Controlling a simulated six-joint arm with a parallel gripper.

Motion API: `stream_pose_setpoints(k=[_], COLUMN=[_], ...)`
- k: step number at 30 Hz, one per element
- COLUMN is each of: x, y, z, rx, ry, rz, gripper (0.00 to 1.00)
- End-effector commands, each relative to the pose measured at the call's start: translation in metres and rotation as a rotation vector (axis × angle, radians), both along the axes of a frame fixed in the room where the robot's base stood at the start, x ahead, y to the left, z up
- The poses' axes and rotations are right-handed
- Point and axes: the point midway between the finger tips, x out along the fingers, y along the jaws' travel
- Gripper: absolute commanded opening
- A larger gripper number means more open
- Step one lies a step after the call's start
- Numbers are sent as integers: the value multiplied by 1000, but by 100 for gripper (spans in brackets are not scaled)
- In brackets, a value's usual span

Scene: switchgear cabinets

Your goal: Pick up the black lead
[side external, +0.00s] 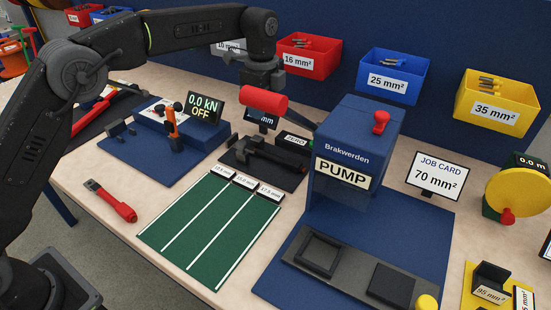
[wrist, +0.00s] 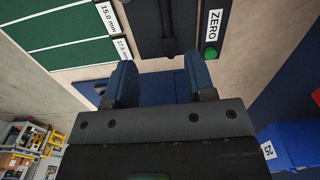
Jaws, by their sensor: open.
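I cannot make out a black lead for certain in either view. My gripper (side external: 262,82) hangs over the back middle of the bench in the side view, its tips partly hidden by a red cylinder. In the wrist view my gripper (wrist: 161,78) has two blue fingers standing apart with nothing between them. A black measuring device (side external: 268,157) lies on the bench below and in front of my gripper. It also shows beyond the fingertips in the wrist view (wrist: 163,25), beside a ZERO label with a green button.
The red cylinder (side external: 263,101) is close to my gripper. The blue pump cabinet (side external: 357,135) stands to the right. A green mat (side external: 205,230) with white lines lies in front. Red, blue and yellow bins (side external: 395,78) line the back. A red-handled tool (side external: 112,202) lies at left.

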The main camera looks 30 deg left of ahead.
Motion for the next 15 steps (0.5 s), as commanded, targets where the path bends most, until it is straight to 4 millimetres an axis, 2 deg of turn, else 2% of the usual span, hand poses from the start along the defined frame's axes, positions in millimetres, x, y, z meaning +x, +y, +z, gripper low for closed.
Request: stream_pose_setpoints(k=[5,15], x=[4,4], y=[-3,-3], z=[-17,-78], rx=[2,2], ry=[12,10], rz=[-34,-31], gripper=[50,50])
